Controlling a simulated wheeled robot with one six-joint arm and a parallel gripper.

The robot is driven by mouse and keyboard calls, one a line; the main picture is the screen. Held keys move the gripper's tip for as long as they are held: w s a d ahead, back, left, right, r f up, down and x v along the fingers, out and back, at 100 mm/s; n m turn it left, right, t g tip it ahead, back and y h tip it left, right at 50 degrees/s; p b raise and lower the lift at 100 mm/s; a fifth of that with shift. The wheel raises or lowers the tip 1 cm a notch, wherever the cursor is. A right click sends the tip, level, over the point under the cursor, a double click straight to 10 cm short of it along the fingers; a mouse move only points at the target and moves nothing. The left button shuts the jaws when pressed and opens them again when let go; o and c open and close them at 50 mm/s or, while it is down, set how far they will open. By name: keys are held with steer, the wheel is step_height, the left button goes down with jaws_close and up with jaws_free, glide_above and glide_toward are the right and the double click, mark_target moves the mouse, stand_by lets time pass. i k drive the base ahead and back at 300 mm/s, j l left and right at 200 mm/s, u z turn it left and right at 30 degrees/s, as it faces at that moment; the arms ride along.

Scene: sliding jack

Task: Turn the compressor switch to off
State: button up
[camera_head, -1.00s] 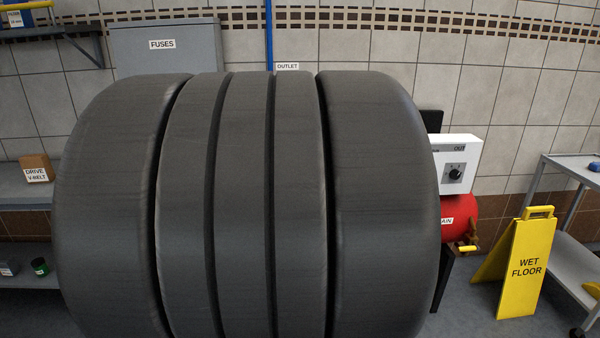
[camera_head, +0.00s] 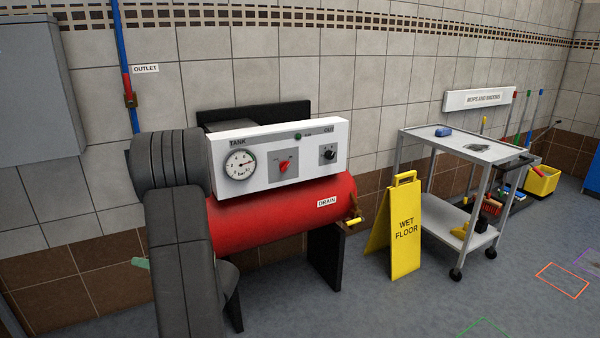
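The compressor's red tank (camera_head: 270,218) stands against the tiled wall on dark legs. A white control panel (camera_head: 262,178) sits above it. The panel carries a round gauge (camera_head: 240,164) under the word TANK, a red rotary switch (camera_head: 284,166) on a grey plate, and a black knob (camera_head: 328,154) under the word OUT. The marks around the red switch are too small to read, so its setting is unclear. A small green lamp (camera_head: 298,136) is at the panel's top. My gripper does not show.
A yellow wet floor sign (camera_head: 394,232) stands right of the compressor. A grey trolley (camera_head: 466,148) is beyond it, with a yellow bucket (camera_head: 541,180) farther right. A blue pipe (camera_head: 122,62) with a red-handled valve (camera_head: 129,92) runs down the wall at left. Floor in front is open.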

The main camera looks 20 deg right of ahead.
mark_target(284, 165)
steer(key=i+z, duration=0.2)
steer(key=z, duration=1.3)
steer(key=i+j+z, duration=0.1)
steer(key=i+j, duration=0.9)
